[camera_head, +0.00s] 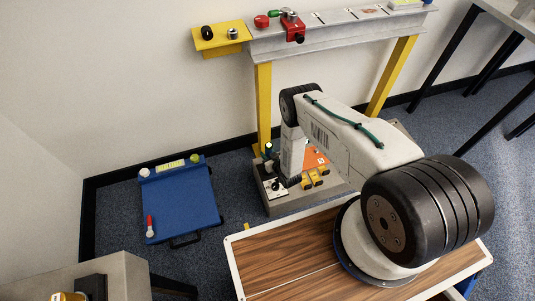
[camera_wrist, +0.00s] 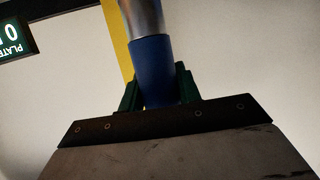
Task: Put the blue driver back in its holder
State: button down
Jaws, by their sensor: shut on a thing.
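My gripper (camera_wrist: 158,88) has its dark green fingers shut on the blue driver (camera_wrist: 153,68) in the wrist view. The driver has a blue grip and a silver metal part that runs out of the top of the picture. In the head view my arm bends down over a grey block (camera_head: 284,207) near the wall. My gripper and the driver cannot be made out clearly there. I cannot tell which fitting is the driver's holder.
Yellow blocks (camera_head: 315,177) and an orange panel (camera_head: 315,157) are by the grey block. A grey beam (camera_head: 340,36) on yellow posts stands behind. A blue cart (camera_head: 182,203) is at left. A display (camera_wrist: 14,38) shows in the wrist view.

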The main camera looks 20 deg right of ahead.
dwell(0.4)
jog(key=c, duration=0.9)
grip_release()
jog(key=shift+s, duration=0.15)
jog(key=v, duration=0.7)
jog(key=shift+s+r, duration=0.2)
jog(key=shift+d+f, duration=0.1)
